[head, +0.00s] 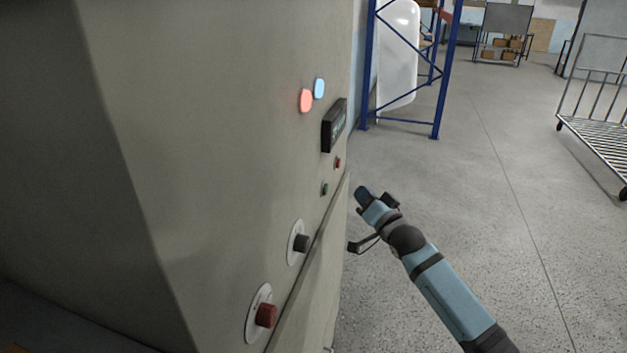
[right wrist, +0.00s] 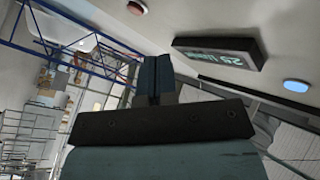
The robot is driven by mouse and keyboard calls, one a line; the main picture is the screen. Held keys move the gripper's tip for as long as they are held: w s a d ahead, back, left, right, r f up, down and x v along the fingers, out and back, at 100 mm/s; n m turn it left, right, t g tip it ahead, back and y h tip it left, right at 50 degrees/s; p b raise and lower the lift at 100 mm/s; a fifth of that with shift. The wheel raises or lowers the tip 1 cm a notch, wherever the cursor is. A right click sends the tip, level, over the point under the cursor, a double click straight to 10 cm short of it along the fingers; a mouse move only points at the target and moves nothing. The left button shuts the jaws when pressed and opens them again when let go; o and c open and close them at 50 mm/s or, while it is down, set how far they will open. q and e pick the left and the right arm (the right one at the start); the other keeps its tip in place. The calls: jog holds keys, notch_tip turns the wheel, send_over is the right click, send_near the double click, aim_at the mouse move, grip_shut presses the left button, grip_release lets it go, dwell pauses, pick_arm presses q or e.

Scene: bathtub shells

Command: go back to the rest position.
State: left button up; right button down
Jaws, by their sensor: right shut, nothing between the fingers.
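My right gripper (head: 364,193) is at the end of the blue-grey arm that comes in from the lower right in the head view. It is beside the right edge of a large beige machine panel (head: 230,150), apart from it as far as I can see. In the right wrist view its fingers (right wrist: 154,80) are together with nothing between them. That view also shows the panel's small display (right wrist: 220,52) and a blue light (right wrist: 296,86). My left gripper is not in view.
The panel carries a display (head: 334,125), a red light (head: 306,100), a blue light (head: 319,88), a black knob (head: 301,243) and a red knob (head: 265,315). A blue rack (head: 440,80) stands behind. A wire cart (head: 600,125) is at the right. Open floor lies between.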

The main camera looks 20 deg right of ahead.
jog(key=s+a+f+n+g, duration=0.2)
jog(key=s+a+f, duration=0.2)
jog(key=s+f, duration=0.5)
jog(key=s+a+f+n+g, duration=0.25)
jog(key=s+a+f, duration=0.35)
jog(key=f, duration=0.5)
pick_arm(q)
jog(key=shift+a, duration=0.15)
pick_arm(e)
jog(key=s+a+f+n+g, duration=0.2)
jog(key=s+f, duration=0.2)
jog(key=s, duration=0.6)
jog(key=s+a+f+n+g, duration=0.2)
jog(key=s+f, duration=0.3)
jog(key=s, duration=0.6)
jog(key=shift+a, duration=0.85)
jog(key=c, duration=1.8)
grip_release()
